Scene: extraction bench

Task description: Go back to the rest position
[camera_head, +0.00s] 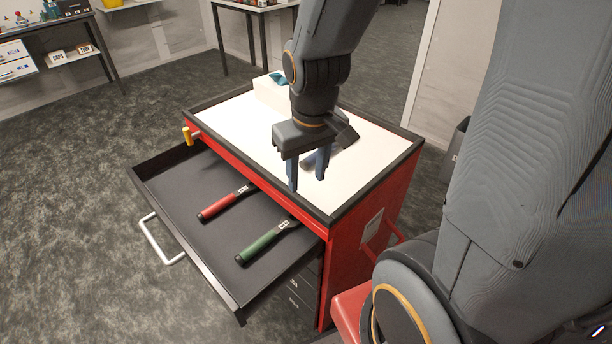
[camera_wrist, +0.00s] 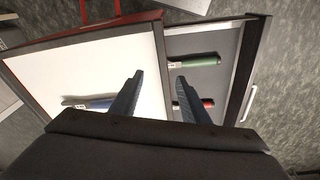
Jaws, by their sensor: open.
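My gripper (camera_head: 308,181) is open and empty above the front edge of the red tool cabinet (camera_head: 345,260). In the wrist view its two blue fingers (camera_wrist: 158,92) stand apart with nothing between them. The cabinet's top drawer (camera_head: 165,173) is pulled open. A red-handled tool (camera_head: 221,205) and a green-handled tool (camera_head: 259,246) lie in it, apart from each other. A blue-handled tool (camera_wrist: 98,103) lies on the white cabinet top (camera_head: 232,115); in the head view it is partly hidden behind my gripper.
A white box (camera_head: 270,93) with something teal stands at the cabinet top's back corner. A yellow-tipped item (camera_head: 188,135) sticks out at its left edge. The drawer handle (camera_head: 160,241) juts over carpet. Shelves (camera_head: 62,58) stand far left; the floor between is clear.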

